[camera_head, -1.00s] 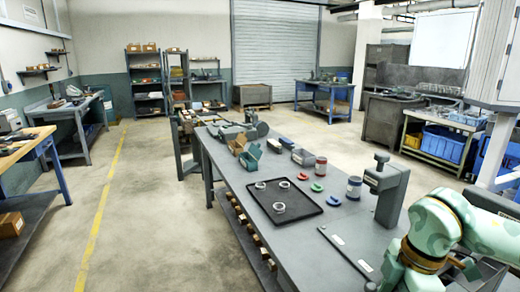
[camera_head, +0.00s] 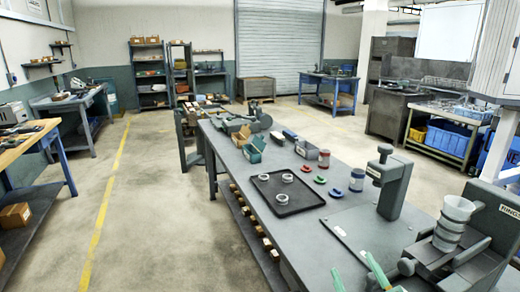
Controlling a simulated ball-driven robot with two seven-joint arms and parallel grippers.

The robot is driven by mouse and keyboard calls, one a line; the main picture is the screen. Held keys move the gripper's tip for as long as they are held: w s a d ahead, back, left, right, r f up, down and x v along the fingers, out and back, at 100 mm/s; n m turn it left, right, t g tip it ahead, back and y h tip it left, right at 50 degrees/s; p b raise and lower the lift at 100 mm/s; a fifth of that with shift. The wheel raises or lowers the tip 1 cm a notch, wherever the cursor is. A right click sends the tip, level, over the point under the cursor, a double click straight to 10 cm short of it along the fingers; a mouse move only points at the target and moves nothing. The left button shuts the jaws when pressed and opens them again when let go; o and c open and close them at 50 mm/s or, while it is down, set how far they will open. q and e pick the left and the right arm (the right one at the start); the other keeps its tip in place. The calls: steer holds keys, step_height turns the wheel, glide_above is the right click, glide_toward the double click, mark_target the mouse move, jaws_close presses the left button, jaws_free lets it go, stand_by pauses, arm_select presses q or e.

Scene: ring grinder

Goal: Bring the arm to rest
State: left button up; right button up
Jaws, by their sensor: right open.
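My right gripper (camera_head: 355,268) shows only at the bottom edge, as two pale green fingertips standing apart. It is open, with nothing seen between the tips. It is over the near end of the grey workbench (camera_head: 330,236), left of the ring grinder (camera_head: 480,245). The rest of the right arm is out of the picture. The left arm is not in view.
A black tray (camera_head: 285,207) with three rings lies on the bench. Beyond it are red and green pieces, two small jars and a teal box (camera_head: 255,149). A grey upright device (camera_head: 390,182) stands between tray and grinder. The floor left of the bench is clear.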

steer(key=s+d+f+g+h, duration=0.2)
steer(key=s+d+f+g, duration=0.1)
steer(key=f, duration=0.2)
steer(key=s+d+f+g+h, duration=0.2)
steer(key=s+d+f+g, duration=0.1)
steer(key=s+d+f, duration=0.1)
steer(key=s+d+f+g+h, duration=0.1)
steer(key=s+d+f+g, duration=0.2)
steer(key=f, duration=0.3)
steer(key=shift+s+d+f+m+h, duration=0.15)
steer(key=shift+s+f+m+h, duration=0.25)
steer(key=shift+s, duration=0.25)
steer(key=s+d+f+g, duration=0.2)
steer(key=s+f+g, duration=0.15)
steer(key=s, duration=0.25)
steer(key=s+a+f+g+y, duration=0.1)
steer(key=s+a+f+g, duration=0.15)
steer(key=f, duration=1.05)
steer(key=s+a+f+g+y, duration=0.1)
steer(key=s+a+f+y, duration=0.15)
steer(key=f, duration=0.95)
steer(key=s+f+m+g, duration=0.1)
steer(key=s+f, duration=0.7)
steer(key=s, duration=0.2)
steer(key=s+f+m+g, duration=0.1)
steer(key=s+f, duration=0.7)
steer(key=s, duration=0.3)
steer(key=shift+d+m+y, duration=0.35)
steer(key=shift+m, duration=0.05)
